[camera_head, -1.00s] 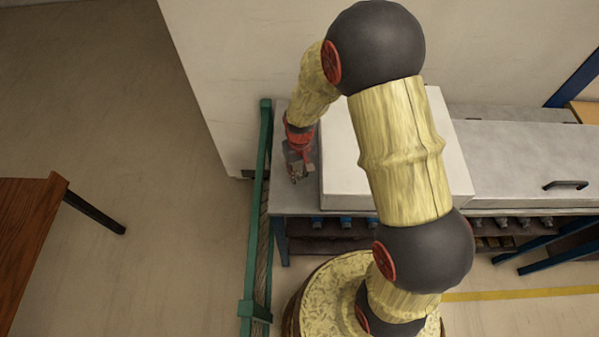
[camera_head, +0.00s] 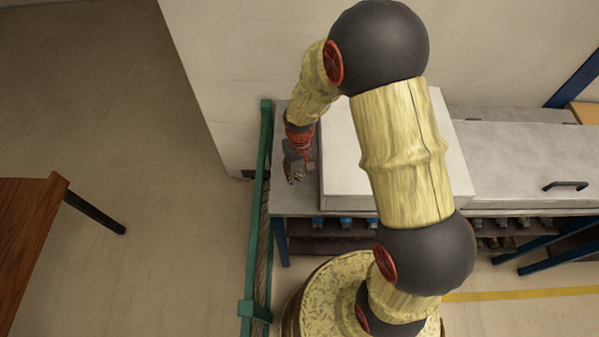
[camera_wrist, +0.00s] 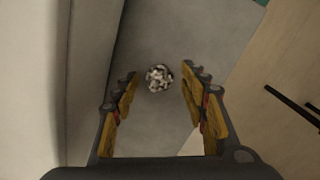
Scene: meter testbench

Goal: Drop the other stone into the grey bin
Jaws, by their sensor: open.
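A speckled black-and-white stone (camera_wrist: 159,78) lies on the grey bench top in the wrist view. It shows between and just beyond the fingertips of my gripper (camera_wrist: 160,73). My gripper is open, with one finger on each side of the stone and a gap to each. In the head view my gripper (camera_head: 297,172) hangs over the left end of the grey bench (camera_head: 290,203), and I cannot make out the stone there. I cannot pick out a grey bin in either view.
A large white box (camera_head: 343,175) stands on the bench right beside my gripper. A green-framed rail (camera_head: 257,215) runs along the bench's left end. A grey cabinet with a handle (camera_head: 535,165) is to the right. A brown wooden table (camera_head: 28,225) stands far left.

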